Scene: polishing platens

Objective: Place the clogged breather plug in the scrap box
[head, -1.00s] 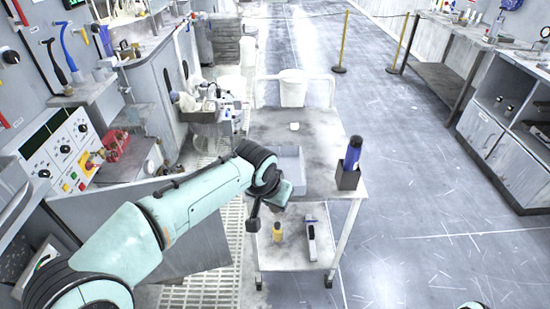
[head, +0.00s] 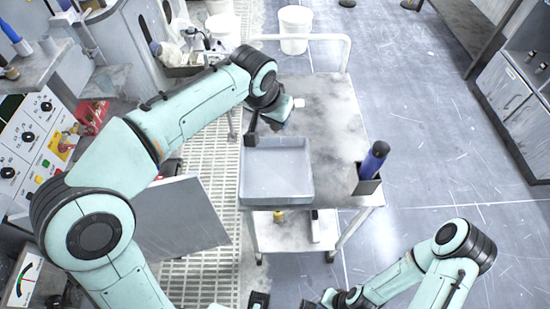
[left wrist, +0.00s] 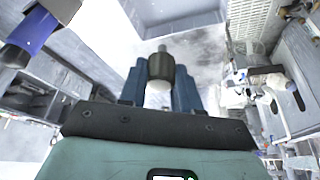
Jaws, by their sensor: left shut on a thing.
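My left gripper (left wrist: 160,76) is shut on the breather plug (left wrist: 161,68), a small dark olive cylinder with a pale end, seen between the blue fingers in the left wrist view. In the head view my left wrist hangs above the cart top, just behind a grey open box (head: 277,187), which I take as the scrap box. The box looks empty. The fingers and the plug are hidden by the wrist there. My right arm comes in at the bottom right of the head view; its gripper is at the bottom edge, partly cut off, and its jaws are unclear.
A yellow item (head: 278,216) sits on the lower shelf. A white bucket (head: 295,28) stands behind.

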